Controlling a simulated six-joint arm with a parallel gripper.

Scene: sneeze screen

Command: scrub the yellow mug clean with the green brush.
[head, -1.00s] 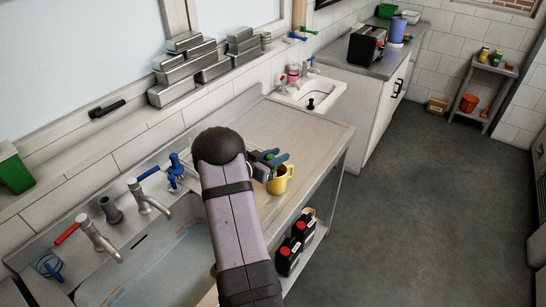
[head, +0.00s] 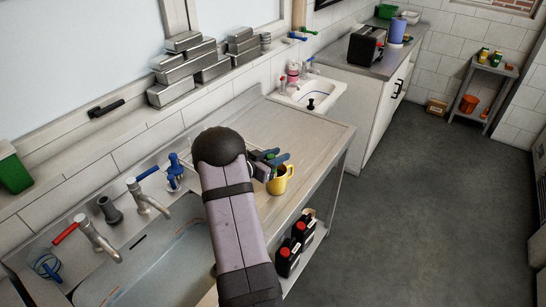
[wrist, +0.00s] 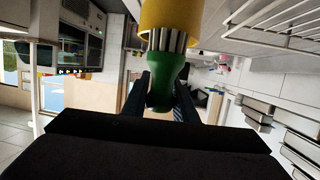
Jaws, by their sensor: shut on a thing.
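The yellow mug (head: 280,181) is at the front edge of the steel drainboard, just right of my gripper (head: 270,160). My gripper is shut on the green brush, which shows clearly in the wrist view (wrist: 166,85). The brush's pale bristles reach up to the yellow mug (wrist: 170,22) at the top of the wrist view, and their tips are hidden at or inside its rim. In the head view my arm hides part of the gripper and most of the brush.
The sink basin (head: 165,262) with taps lies left of my arm. The drainboard (head: 290,128) behind the gripper is bare. Black bottles with red caps (head: 290,257) stand on the shelf below. Stacked metal pans (head: 187,75) line the sill.

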